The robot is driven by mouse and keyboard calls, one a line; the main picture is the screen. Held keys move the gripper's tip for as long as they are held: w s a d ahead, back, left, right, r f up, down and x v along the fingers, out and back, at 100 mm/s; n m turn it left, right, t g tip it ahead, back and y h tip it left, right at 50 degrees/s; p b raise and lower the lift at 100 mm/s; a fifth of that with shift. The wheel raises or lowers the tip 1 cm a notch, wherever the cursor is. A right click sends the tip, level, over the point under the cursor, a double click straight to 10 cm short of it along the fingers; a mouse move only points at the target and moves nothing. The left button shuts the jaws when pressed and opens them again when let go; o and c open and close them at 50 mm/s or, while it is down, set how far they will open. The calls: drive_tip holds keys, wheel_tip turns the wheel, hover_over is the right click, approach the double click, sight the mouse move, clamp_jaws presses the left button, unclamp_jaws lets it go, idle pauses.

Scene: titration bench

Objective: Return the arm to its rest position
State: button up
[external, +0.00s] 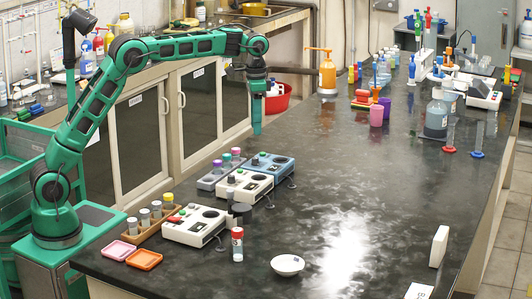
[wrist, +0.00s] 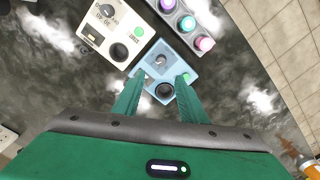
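My green arm (external: 95,95) rises from its base at the left and reaches out to the right over the bench. My gripper (external: 257,130) points straight down above the black benchtop, behind the blue stirrer-like device (external: 270,165) in the external view. In the wrist view, my gripper's two green fingers (wrist: 160,82) are spread apart with nothing held between them. The blue device also shows in the wrist view (wrist: 178,62), below and beyond the fingertips.
Cream devices (external: 245,184) (external: 195,226), a vial rack (external: 158,215), a red-capped vial (external: 237,244) and a white dish (external: 287,265) stand near the arm. An orange pump bottle (external: 327,72) stands farther back. The middle of the benchtop (external: 350,170) is clear.

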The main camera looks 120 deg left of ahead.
drive_tip(key=shift+d, duration=0.1)
idle(0.3)
drive_tip(key=w+d+r+m, duration=0.1)
drive_tip(key=w+d, duration=0.2)
drive_tip(key=d, duration=0.4)
drive_tip(key=w+d+r+m, duration=0.1)
drive_tip(key=w+d, duration=0.1)
drive_tip(key=d, duration=0.5)
drive_tip(key=s+d+m, duration=0.3)
drive_tip(key=d+m, duration=0.2)
drive_tip(key=d, duration=2.7)
drive_tip(key=s+d+f+m, duration=0.3)
drive_tip(key=s+d, duration=1.1)
drive_tip(key=d, duration=0.1)
drive_tip(key=s+d+f+m, duration=0.1)
drive_tip(key=s+d+f, duration=0.1)
drive_tip(key=s, duration=0.5)
drive_tip(key=s+d+f+m, duration=0.2)
drive_tip(key=s+f, duration=0.3)
drive_tip(key=s, duration=0.2)
drive_tip(key=shift+s+d, duration=0.2)
drive_tip(key=shift+d, duration=0.05)
drive_tip(key=shift+w, duration=0.15)
